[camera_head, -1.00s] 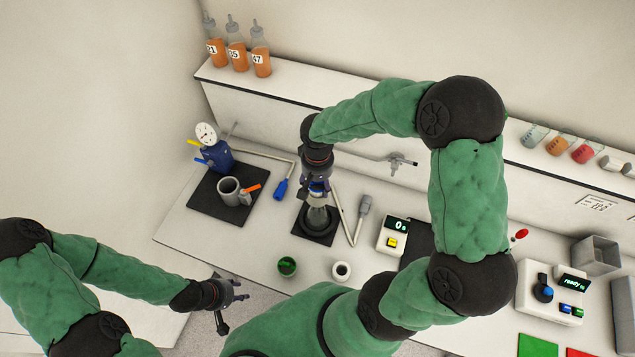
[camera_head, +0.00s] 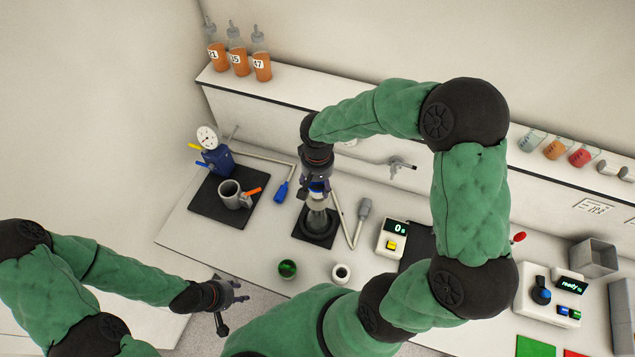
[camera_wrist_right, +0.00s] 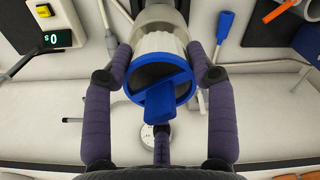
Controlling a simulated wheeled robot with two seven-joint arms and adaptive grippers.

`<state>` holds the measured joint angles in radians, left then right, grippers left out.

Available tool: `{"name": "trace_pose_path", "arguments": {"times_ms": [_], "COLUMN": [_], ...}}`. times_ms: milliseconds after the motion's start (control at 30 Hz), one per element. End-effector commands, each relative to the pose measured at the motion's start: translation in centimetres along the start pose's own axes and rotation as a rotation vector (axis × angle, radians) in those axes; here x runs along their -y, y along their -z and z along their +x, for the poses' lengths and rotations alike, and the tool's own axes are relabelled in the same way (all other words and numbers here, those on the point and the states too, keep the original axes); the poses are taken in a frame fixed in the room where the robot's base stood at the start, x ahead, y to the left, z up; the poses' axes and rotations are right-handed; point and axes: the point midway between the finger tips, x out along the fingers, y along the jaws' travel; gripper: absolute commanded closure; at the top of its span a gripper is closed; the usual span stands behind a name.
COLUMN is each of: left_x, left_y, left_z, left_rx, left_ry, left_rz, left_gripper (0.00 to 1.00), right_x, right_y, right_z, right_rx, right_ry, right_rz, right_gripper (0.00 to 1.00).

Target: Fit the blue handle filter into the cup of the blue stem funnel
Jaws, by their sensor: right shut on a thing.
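The blue handle filter (camera_wrist_right: 163,72), a white ribbed cup with a blue rim and blue handle, sits between the fingers of my right gripper (camera_wrist_right: 162,78) in the wrist view. In the head view my right gripper (camera_head: 317,186) is shut on it, and only a bit of blue shows. A clear grey vessel (camera_head: 318,220) stands directly below, on a dark mat; it also shows behind the filter in the wrist view (camera_wrist_right: 160,12). I cannot make out the funnel's blue stem, or whether the filter is inside its cup. My left gripper (camera_head: 234,300) is open and empty at lower left.
A blue gauge device (camera_head: 217,158) and grey mug (camera_head: 230,194) stand on a dark mat to the left.

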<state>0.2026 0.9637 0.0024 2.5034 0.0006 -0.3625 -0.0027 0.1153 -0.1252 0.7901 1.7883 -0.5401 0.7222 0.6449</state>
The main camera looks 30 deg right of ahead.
Motion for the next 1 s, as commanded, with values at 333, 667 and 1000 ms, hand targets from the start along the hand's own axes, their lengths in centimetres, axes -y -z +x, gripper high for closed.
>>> {"name": "trace_pose_path", "arguments": {"times_ms": [333, 667, 1000], "left_x": [0.14, 0.21, 0.33], "left_y": [0.01, 0.03, 0.04], "left_z": [0.4, 0.58, 0.93], "left_rx": [0.0, 0.0, 0.0], "left_ry": [0.0, 0.0, 0.0], "left_rz": [0.0, 0.0, 0.0], "left_gripper": [0.6, 0.6, 0.6], "right_x": [-0.01, 0.0, 0.0], "right_y": [0.03, 0.04, 0.03], "right_z": [0.01, 0.04, 0.19], "right_rx": [0.0, -0.001, 0.0], "right_ry": [0.0, 0.0, 0.0], "right_rz": [0.0, 0.0, 0.001], "right_gripper": [0.66, 0.66, 0.66]}}
